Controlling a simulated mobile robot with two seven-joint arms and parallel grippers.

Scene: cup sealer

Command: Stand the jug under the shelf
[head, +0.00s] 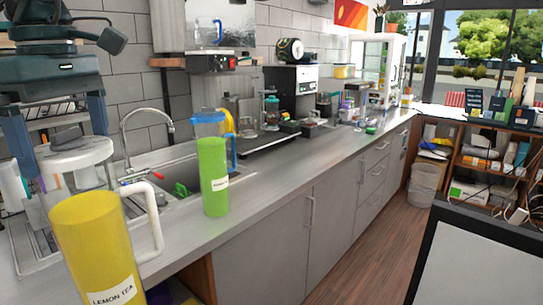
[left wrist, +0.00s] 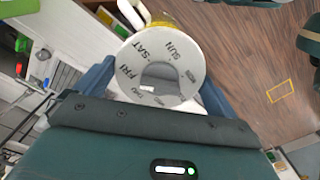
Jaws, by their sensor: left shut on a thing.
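A jug (head: 92,240) with yellow contents, a "LEMON TEA" label and a white handle (head: 155,220) is in the near left of the head view. Its white round lid (head: 68,155) also shows in the left wrist view (left wrist: 163,55), with weekday names around the top. My left gripper (head: 60,140) is above the jug, its blue fingers shut on either side of the lid. The jug looks upright, in front of the counter's edge; the wrist view shows floor beside it. Its base is cut off. Which shelf is meant is unclear; a wooden wall shelf (head: 167,62) shows at upper left.
A second jug (head: 213,178) with green contents and a blue handle stands on the grey counter (head: 270,172) by the sink (head: 165,170). Machines (head: 292,95) stand along the wall. A black-framed panel (head: 475,258) fills the lower right.

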